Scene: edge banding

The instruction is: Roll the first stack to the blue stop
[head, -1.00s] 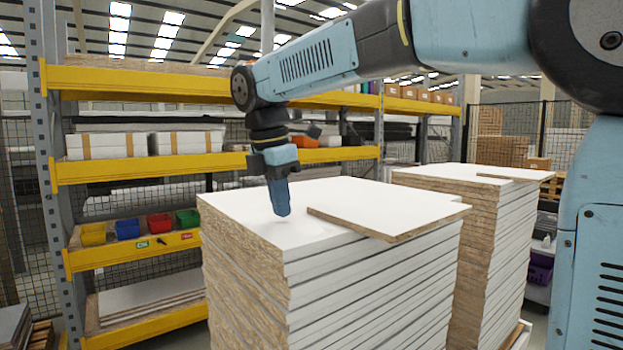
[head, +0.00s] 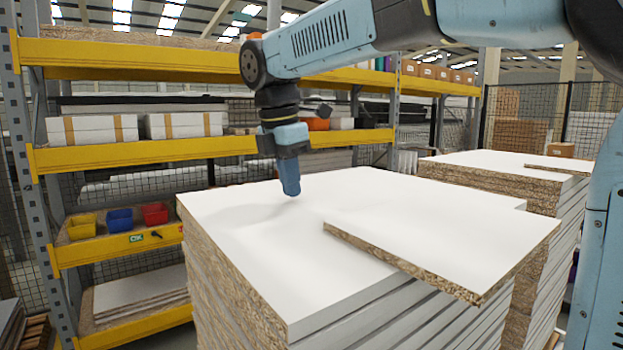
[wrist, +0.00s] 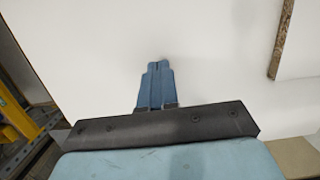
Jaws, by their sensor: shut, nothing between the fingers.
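The first stack (head: 250,280) is a tall pile of white-faced chipboard panels in the middle of the head view. A loose panel (head: 440,235) lies on its top, askew and overhanging the right front edge. My gripper (head: 291,192) is shut and empty, pointing down at the stack's white top, left of the loose panel. Whether the tips touch the top, I cannot tell. In the wrist view the shut fingers (wrist: 158,68) show against the white top, with the loose panel's edge (wrist: 283,40) at upper right. I cannot make out a blue stop.
A second stack (head: 500,165) stands behind to the right, with a small panel (head: 560,164) on it. Yellow shelving (head: 140,155) stands at the left and back, with yellow, blue and red bins (head: 120,220). A mesh fence (head: 520,105) closes the back right.

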